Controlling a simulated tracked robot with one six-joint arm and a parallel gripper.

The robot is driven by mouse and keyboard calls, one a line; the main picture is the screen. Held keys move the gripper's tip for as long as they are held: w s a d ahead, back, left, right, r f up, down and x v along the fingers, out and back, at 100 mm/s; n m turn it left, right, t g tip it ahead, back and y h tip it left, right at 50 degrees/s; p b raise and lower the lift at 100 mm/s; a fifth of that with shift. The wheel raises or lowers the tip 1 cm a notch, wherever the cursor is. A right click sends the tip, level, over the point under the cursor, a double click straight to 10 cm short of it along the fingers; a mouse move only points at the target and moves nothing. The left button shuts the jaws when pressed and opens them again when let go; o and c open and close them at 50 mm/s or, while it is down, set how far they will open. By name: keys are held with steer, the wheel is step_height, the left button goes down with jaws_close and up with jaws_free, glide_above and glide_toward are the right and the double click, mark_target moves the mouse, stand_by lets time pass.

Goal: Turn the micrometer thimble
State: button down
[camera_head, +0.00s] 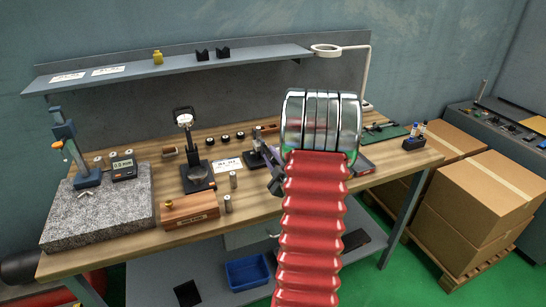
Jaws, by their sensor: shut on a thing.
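The micrometer (257,157) is at the middle of the wooden bench, in a small dark stand. It is small in this view, and its right part, where the thimble would be, is hidden behind my arm. My gripper (275,172) shows only as a dark part at the left edge of my red-sleeved arm, right beside the micrometer. It is shut on the thimble side of the micrometer. The fingertips and the thimble's markings cannot be made out.
A dial gauge stand (197,172) and a wooden box (188,211) stand left of the micrometer. A granite plate (100,212) with a height gauge (75,148) is far left. A shelf (180,69) runs behind. Cardboard boxes (478,208) stand right.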

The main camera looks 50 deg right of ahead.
steer(key=m, duration=0.4)
steer(key=shift+a+f+m, duration=0.15)
steer(key=shift+m, duration=0.15)
steer(key=m, duration=0.5)
steer(key=c, duration=2)
jaws_free()
steer(key=shift+s, duration=0.1)
steer(key=v, duration=1.3)
steer(key=shift+s, duration=0.3)
steer(key=shift+a, duration=0.1)
